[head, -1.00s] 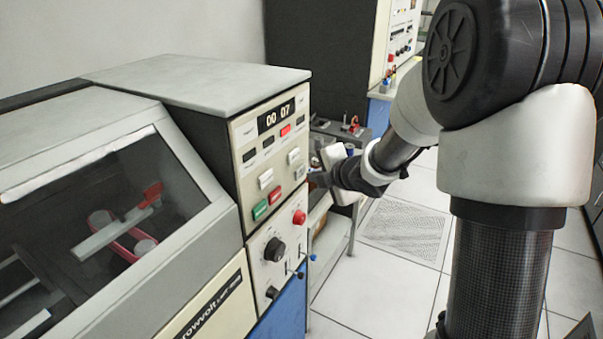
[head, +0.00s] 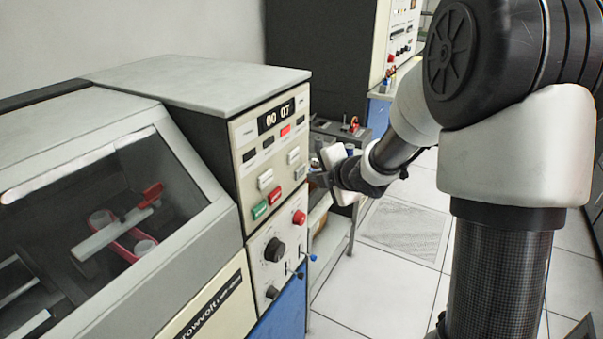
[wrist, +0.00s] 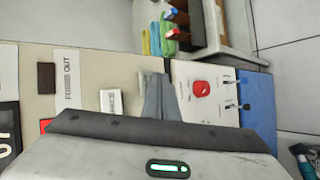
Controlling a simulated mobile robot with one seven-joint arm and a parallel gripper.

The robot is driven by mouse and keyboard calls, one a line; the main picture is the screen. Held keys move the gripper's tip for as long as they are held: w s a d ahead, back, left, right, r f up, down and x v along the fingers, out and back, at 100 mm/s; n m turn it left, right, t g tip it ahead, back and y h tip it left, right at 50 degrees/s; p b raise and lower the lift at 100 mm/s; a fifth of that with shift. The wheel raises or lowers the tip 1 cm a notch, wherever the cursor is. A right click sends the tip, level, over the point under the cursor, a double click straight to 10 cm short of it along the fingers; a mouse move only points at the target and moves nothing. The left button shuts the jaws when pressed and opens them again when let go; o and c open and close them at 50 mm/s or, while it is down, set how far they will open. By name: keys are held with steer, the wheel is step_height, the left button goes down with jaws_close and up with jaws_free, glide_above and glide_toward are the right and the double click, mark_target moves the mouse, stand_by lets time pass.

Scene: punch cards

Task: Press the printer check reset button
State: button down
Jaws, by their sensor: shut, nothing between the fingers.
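The cream control panel (head: 258,134) of the grey machine carries several buttons. They include a red one (head: 286,131), a green one (head: 260,210), a wider red one (head: 274,195), white ones (head: 265,179) and a grey one (head: 300,172). Their labels are too small to read in the head view, so I cannot tell which is printer check reset. My gripper (head: 316,175) is shut and empty, just right of the panel beside the grey button. In the wrist view my shut fingertips (wrist: 155,76) overlap a pale grey button (wrist: 146,82) and partly hide it; contact cannot be told.
A glass-fronted cover (head: 120,200) stands at left. A grey shelf (head: 338,232) stands behind my gripper. Tiled floor (head: 400,295) is open at right.

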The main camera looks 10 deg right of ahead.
steer(key=shift+w+a, duration=0.1)
steer(key=shift+a, duration=0.05)
stand_by(0.5)
steer(key=shift+w+a, duration=0.15)
steer(key=shift+a, duration=0.05)
steer(key=shift+w+a+b, duration=0.25)
steer(key=shift+a+b, duration=0.1)
stand_by(1.0)
steer(key=shift+s+d, duration=0.5)
steer(key=shift+d, duration=0.15)
steer(key=shift+d, duration=0.1)
steer(key=shift+s+d+p, duration=0.35)
steer(key=shift+s+d, duration=0.4)
steer(key=shift+d, duration=0.25)
steer(key=shift+s+d+p, duration=0.3)
steer(key=shift+s+d, duration=0.4)
steer(key=shift+d, duration=0.25)
